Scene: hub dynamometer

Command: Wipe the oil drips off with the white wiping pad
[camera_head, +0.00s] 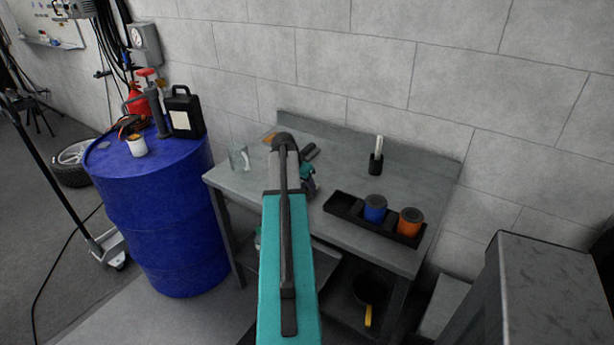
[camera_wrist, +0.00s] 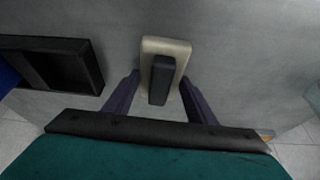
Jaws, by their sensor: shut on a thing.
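The white wiping pad (camera_wrist: 152,47) shows in the wrist view as a cream block with a dark raised handle (camera_wrist: 161,80). My gripper (camera_wrist: 160,86) is shut on the handle, one finger on each side, over the grey bench top. I cannot tell whether the pad touches the surface. In the head view my arm hides the pad. No oil drips can be made out clearly. A small amber patch (camera_head: 269,138) shows at the back left of the bench (camera_head: 415,170), partly beside my arm; I cannot tell what it is.
A black compartment tray (camera_head: 344,206) holds a blue can (camera_head: 375,208) and an orange can (camera_head: 411,222) at the bench's front right. A glass mug (camera_head: 239,158) stands left, a black holder (camera_head: 376,164) at the back. A blue drum (camera_head: 165,220) stands left of the bench.

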